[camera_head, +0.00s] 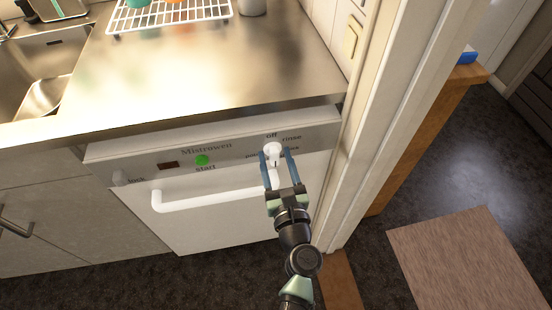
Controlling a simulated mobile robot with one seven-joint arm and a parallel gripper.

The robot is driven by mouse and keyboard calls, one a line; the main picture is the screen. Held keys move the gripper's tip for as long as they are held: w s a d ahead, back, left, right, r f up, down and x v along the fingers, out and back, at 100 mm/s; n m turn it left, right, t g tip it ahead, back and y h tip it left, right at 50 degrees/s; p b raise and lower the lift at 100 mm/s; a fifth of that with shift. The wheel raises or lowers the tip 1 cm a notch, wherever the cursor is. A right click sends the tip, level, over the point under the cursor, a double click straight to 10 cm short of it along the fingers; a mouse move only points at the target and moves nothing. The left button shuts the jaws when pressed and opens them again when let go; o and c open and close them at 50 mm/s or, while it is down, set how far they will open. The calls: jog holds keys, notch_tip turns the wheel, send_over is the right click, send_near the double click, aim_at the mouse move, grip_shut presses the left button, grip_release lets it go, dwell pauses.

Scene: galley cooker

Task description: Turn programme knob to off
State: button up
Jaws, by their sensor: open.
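The programme knob (272,149) is a round white knob at the right end of the dishwasher's control panel (232,146). The word "off" is printed above it and "rinse" to its upper right; the labels lower on both sides are partly hidden by my fingers. A small dark mark shows at the knob's lower side, though I cannot tell its setting for sure. My gripper (276,153) reaches up from below with its two blue fingers apart, one on each side of the knob. I cannot tell whether the fingers touch it.
The panel also has a green start button (202,160), and a white door handle (215,199) sits below. A steel worktop (215,70) overhangs the panel. A door frame (365,110) stands close on the right. A sink (45,75) is at the left.

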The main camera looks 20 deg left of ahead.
jog(key=shift+c, duration=0.2)
grip_shut()
dwell(0.3)
